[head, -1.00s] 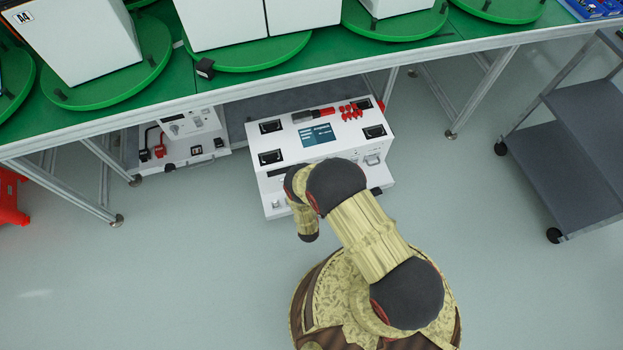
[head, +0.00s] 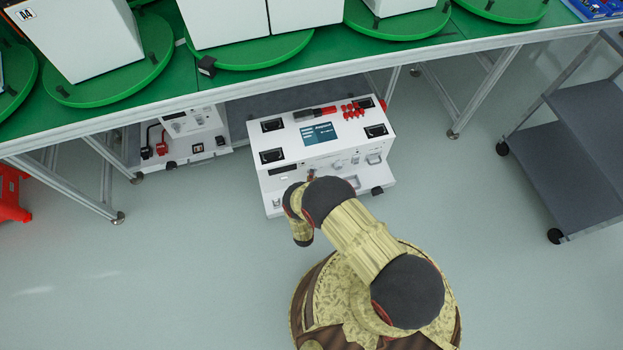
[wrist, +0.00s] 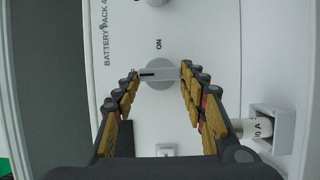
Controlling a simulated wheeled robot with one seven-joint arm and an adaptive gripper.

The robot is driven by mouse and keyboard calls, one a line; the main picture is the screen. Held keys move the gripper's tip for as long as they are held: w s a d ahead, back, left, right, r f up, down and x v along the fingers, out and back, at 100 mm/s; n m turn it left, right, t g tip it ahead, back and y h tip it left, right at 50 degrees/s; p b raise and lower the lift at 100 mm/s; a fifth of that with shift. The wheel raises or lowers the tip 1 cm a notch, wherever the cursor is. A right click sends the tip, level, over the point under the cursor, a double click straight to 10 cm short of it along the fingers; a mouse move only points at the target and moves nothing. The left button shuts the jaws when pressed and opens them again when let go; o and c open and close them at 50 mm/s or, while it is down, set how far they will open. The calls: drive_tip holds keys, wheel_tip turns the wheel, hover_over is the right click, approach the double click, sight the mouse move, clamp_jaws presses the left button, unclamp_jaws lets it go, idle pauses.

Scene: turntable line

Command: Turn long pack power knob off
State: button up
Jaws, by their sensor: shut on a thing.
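The long pack is a white box (head: 345,146) on the floor side of the bench, with a screen and red parts on top. Its white front panel (wrist: 208,40) fills much of the wrist view, lettered "BATTERY PACK". The round power knob (wrist: 160,84) has a raised bar lying crosswise, with a black mark at its left end. "ON" is printed above it. A label at the left is mostly hidden by a finger. My gripper (wrist: 159,74) is shut on the knob's bar, one fingertip at each end. In the head view my arm hides the gripper and knob.
A white socket housing (wrist: 272,128) stands out from the panel beside the right finger. Another white unit (head: 190,124) sits under the green bench (head: 190,75) to the left. A grey cart (head: 570,160) stands right. The floor between is clear.

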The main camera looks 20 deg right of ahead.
drive_tip(key=shift+a, duration=0.1)
idle(0.3)
drive_tip(key=o, duration=1.2)
drive_tip(key=v, duration=1.2)
drive_tip(key=shift+f, duration=0.1)
